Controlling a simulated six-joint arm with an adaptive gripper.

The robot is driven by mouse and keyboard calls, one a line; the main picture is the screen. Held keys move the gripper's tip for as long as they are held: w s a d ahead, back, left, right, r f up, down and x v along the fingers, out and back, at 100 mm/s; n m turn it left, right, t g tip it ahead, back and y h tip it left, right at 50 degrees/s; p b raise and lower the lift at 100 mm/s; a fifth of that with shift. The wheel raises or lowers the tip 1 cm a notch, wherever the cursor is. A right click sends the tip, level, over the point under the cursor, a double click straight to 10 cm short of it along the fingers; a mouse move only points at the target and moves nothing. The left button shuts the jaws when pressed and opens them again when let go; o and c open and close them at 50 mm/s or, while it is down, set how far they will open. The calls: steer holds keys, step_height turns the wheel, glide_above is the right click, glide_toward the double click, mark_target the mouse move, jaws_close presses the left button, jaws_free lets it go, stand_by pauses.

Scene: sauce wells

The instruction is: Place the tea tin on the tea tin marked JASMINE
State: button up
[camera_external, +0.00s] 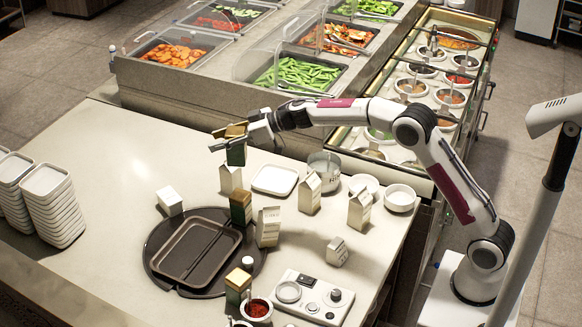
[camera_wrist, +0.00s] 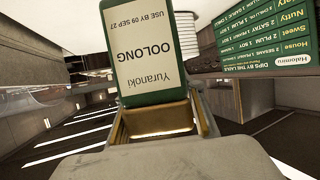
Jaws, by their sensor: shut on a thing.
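My gripper (camera_external: 232,138) is raised over the back left of the counter and shut on a green tea tin (camera_external: 236,156) with a gold lid. In the wrist view the held tin (camera_wrist: 155,60) shows a white label reading OOLONG, upside down in the picture. Its gold end lies between my fingers. Two other green and gold tins stand on the counter: one (camera_external: 240,208) at the back of the round dark tray, another (camera_external: 238,287) at its front edge. I cannot read their labels, so I cannot tell which is marked JASMINE.
A pale carton (camera_external: 230,180) stands below the held tin. More cartons (camera_external: 309,192) and white bowls (camera_external: 399,198) stand to the right. The round tray (camera_external: 158,275) bears a rectangular dark tray (camera_external: 188,235). Stacked white dishes (camera_external: 52,205) stand left; a scale (camera_external: 313,300) sits at front.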

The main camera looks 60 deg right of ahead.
steer(key=shift+f, duration=1.3)
step_height(320, 180, down, 6)
steer(key=shift+f, duration=0.2)
steer(key=shift+f, duration=1.75)
steer(key=shift+f, duration=0.2)
steer(key=o, duration=1.2)
steer(key=shift+o, duration=0.2)
steer(key=shift+r, duration=0.15)
